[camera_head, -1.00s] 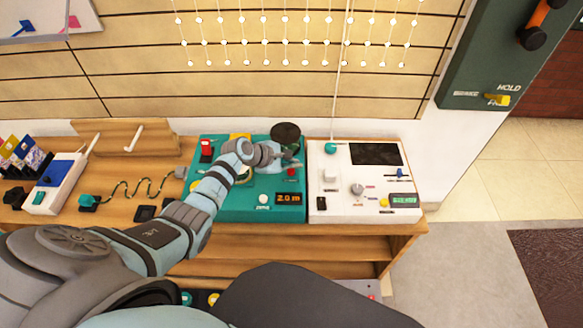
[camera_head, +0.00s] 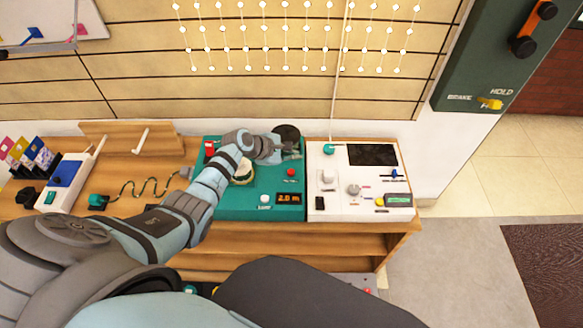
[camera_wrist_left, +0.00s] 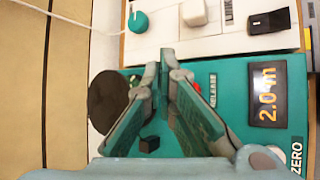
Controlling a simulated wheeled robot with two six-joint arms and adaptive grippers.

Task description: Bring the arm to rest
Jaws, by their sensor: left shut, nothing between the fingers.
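My left arm reaches in from the left in the head view. Its left gripper (camera_head: 296,152) is over the back right of the teal console (camera_head: 240,208). In the left wrist view the fingers (camera_wrist_left: 166,62) come together at their tips and hold nothing. The console's display (camera_wrist_left: 268,95) reads 2.0 m, and a dark round disc (camera_wrist_left: 107,101) lies beside the fingers. I cannot tell whether the fingers touch the console. My right gripper is out of view.
A white console (camera_head: 332,207) with a dark screen (camera_head: 373,155) stands right of the teal one. A wooden bench (camera_head: 290,240) carries both. A green wall panel (camera_head: 478,70) with a HOLD label is at the upper right. Open floor (camera_head: 450,250) lies right of the bench.

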